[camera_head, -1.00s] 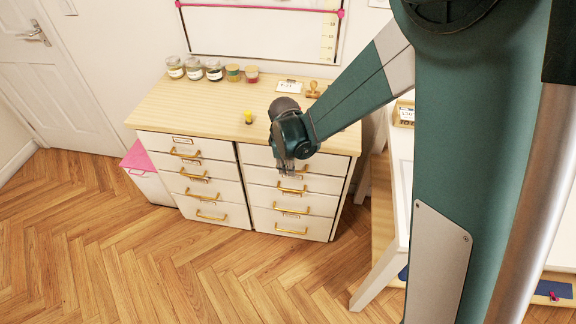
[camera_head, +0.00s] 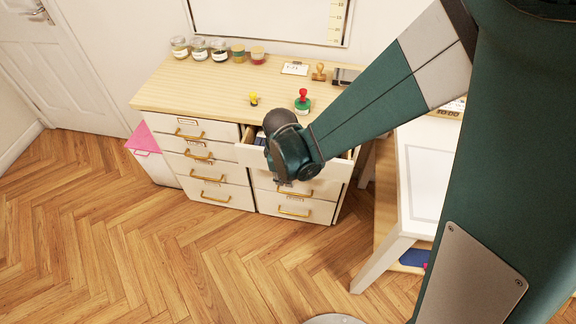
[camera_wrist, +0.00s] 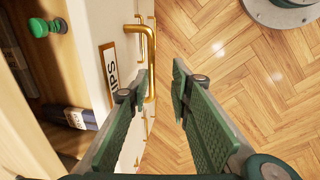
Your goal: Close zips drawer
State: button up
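The zips drawer, top of the right-hand stack, is pulled out; its white front (camera_head: 333,164) shows in the head view beside my gripper's wrist. In the wrist view its front (camera_wrist: 112,22) carries a gold-framed label (camera_wrist: 108,75) reading "IPS", the first letter hidden, and a gold handle (camera_wrist: 152,50). My gripper (camera_wrist: 160,85) is open and empty. Its left fingertip is close to the handle and drawer front; I cannot tell if they touch. The right finger is out over the floor side. In the head view the fingertips are hidden behind the wrist.
A white table (camera_head: 425,175) stands right. Floor in front is clear.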

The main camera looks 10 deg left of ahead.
jog(key=s+r+p, duration=0.2)
jog(key=s+r, duration=0.1)
jog(key=s, duration=1.4)
jog(key=shift+s+r, duration=0.2)
jog(key=shift+s, duration=0.15)
jog(key=r, duration=0.1)
jog(key=s+d+r+p, duration=0.1)
jog(key=r, duration=0.1)
jog(key=d+r, duration=0.1)
jog(key=shift+s+d+r+p, duration=0.15)
jog(key=shift+s+d+p, duration=0.05)
jog(key=shift+p, duration=0.2)
dwell(0.4)
notch_tip(320, 180, down, 8)
jog(key=w+b, duration=0.1)
jog(key=b, duration=0.1)
jog(key=shift+w+r+b, duration=0.15)
jog(key=shift+w+b, duration=0.1)
jog(key=shift+b, duration=0.1)
